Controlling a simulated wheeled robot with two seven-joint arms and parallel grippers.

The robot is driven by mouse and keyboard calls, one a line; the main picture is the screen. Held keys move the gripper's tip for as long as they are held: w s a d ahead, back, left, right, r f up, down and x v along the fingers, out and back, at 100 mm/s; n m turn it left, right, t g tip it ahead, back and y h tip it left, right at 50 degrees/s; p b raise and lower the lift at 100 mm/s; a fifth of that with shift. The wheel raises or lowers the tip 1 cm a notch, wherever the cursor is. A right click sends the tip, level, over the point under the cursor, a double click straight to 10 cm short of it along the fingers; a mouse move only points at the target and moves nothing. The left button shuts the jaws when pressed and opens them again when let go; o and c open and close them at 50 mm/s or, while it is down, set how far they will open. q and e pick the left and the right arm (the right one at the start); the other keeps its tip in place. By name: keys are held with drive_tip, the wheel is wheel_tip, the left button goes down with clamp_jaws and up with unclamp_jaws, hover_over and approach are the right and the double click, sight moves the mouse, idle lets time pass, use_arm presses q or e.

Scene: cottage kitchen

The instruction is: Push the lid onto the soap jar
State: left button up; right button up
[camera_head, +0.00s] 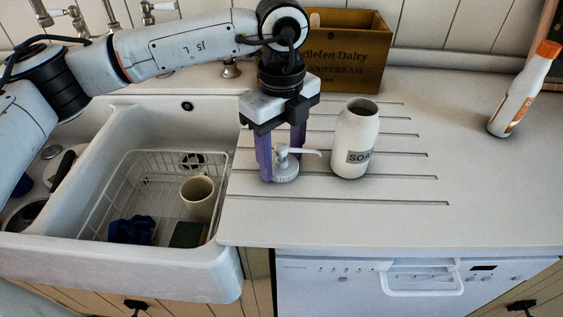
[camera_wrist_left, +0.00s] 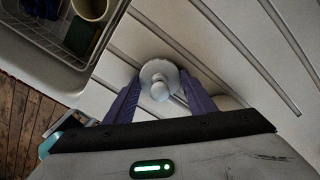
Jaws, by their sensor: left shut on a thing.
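The soap jar (camera_head: 352,152) is a white bottle with a dark label, standing upright on the drainboard in the head view. Its open mouth faces up, with no lid on it. My left gripper (camera_head: 282,164) points down to the left of the jar, its purple fingers shut on the white pump lid (camera_head: 285,172). The lid's spout points right, towards the jar. In the left wrist view the round lid (camera_wrist_left: 159,73) sits between the fingertips (camera_wrist_left: 160,88). I cannot tell whether the lid touches the counter. My right gripper is not in view.
The grooved white drainboard (camera_head: 400,220) is clear in front and right of the jar. A wooden crate (camera_head: 345,62) stands behind it. The sink (camera_head: 150,255) at left holds a wire rack and a mug (camera_head: 198,195).

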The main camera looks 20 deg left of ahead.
use_arm(q)
wheel_tip(320, 180, up, 10)
drive_tip(key=shift+b, duration=0.3)
idle(0.5)
